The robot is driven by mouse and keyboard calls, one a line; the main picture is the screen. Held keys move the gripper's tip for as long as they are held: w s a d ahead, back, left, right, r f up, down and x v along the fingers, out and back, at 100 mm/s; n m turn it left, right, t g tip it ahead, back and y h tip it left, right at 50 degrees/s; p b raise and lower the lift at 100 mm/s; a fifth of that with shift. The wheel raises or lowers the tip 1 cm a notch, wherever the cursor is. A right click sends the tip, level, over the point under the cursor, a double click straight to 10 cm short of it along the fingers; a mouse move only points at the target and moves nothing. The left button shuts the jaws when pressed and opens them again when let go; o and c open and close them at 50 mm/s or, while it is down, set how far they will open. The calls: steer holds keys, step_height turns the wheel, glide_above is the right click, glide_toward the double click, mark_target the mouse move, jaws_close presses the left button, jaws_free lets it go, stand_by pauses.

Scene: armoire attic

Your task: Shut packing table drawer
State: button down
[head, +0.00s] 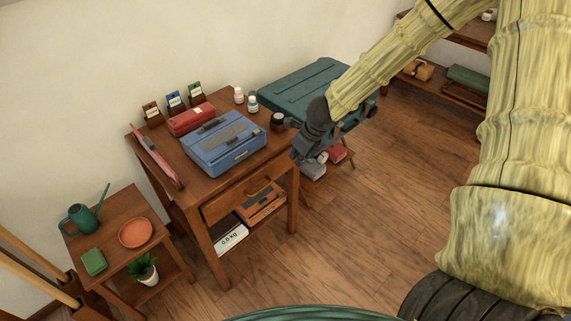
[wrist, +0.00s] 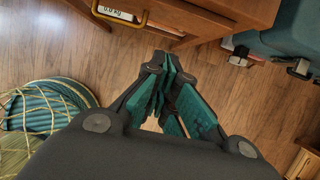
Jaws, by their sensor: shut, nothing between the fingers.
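The wooden packing table (head: 172,162) stands against the wall in the head view. I cannot tell clearly how far the drawer stands out.
A blue case (head: 225,146), a red box and small bottles stand on the tabletop. A teal trunk (head: 300,84) is behind my gripper. A side table (head: 112,208) with a watering can stands at left. The floor (head: 345,220) in front is clear.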

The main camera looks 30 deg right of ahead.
steer(key=a+g, duration=0.1)
steer(key=a, duration=0.7)
steer(key=p, duration=0.1)
glide_above(263, 188)
steer(key=shift+f, duration=4.6)
steer(key=shift+d, duration=0.1)
